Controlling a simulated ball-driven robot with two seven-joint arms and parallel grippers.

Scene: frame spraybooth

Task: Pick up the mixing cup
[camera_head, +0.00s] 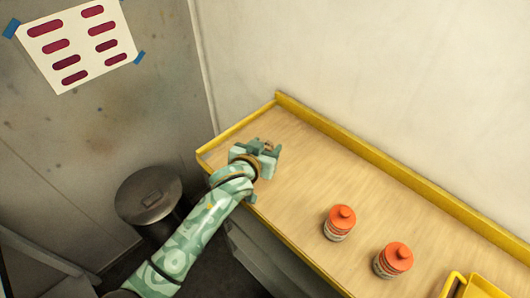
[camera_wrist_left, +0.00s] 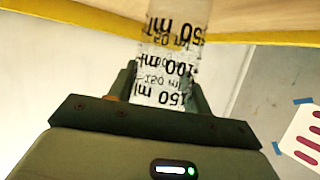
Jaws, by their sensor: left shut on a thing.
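The mixing cup (camera_wrist_left: 172,60) is a clear cup with black millilitre markings, seen close in the left wrist view. It sits between the two fingers of my left gripper (camera_wrist_left: 165,85), which is shut on it. In the head view my left gripper (camera_head: 266,152) is over the far left end of the wooden bench (camera_head: 300,170). The cup is mostly hidden by the gripper there. I cannot tell whether the cup touches the bench. My right gripper is not in view.
Two jars with orange lids, a nearer one (camera_head: 391,261) and another (camera_head: 340,223), stand on the bench to the right. A yellow tray (camera_head: 482,287) is at the lower right. A yellow rim edges the bench. A dark lidded bin (camera_head: 148,194) stands left of it.

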